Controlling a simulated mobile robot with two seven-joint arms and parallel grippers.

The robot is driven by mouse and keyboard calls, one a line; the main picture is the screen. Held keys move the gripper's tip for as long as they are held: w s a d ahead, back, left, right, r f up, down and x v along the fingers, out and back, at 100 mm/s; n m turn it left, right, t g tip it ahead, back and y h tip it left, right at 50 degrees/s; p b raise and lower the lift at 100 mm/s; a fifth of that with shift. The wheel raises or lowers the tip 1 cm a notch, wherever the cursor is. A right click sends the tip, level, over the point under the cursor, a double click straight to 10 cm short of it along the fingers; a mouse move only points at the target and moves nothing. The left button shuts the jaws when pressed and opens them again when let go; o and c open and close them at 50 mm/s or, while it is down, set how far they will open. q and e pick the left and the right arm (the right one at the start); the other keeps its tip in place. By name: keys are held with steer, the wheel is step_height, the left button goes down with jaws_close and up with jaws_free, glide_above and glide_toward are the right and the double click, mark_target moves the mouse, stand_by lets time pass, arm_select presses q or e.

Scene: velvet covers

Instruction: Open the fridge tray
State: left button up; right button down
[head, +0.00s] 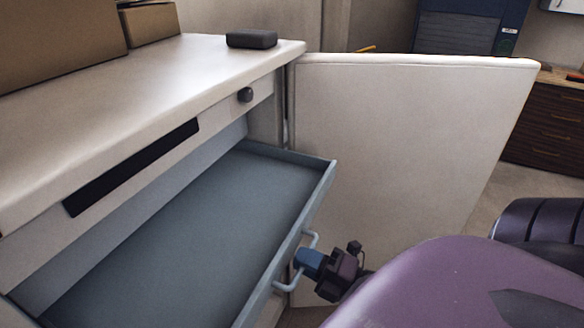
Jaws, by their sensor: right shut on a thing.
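The fridge tray (190,235) is a flat blue-grey drawer that stands pulled out of the white fridge (95,130), and its inside is empty. A pale blue handle (287,286) sits on its front edge. My right gripper (308,262) is at this handle, in front of the tray, and is shut on it. The fingertips partly hide the handle's middle. The fridge door (405,140) stands wide open to the right of the tray. My left gripper is not in view.
A small dark box (251,39) lies on the fridge top, with brown boxes (55,40) at the back left. A dark wooden drawer unit (548,125) stands at the far right. The open door bounds the room beside my right gripper.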

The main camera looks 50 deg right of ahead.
stand_by(0.3)
steer(key=c, duration=1.2)
jaws_free()
steer(key=shift+s, duration=0.1)
steer(key=b+v, duration=0.2)
steer(key=v, duration=0.8)
steer(key=shift+s+d, duration=0.2)
steer(key=shift+s, duration=0.15)
steer(key=shift+f, duration=0.15)
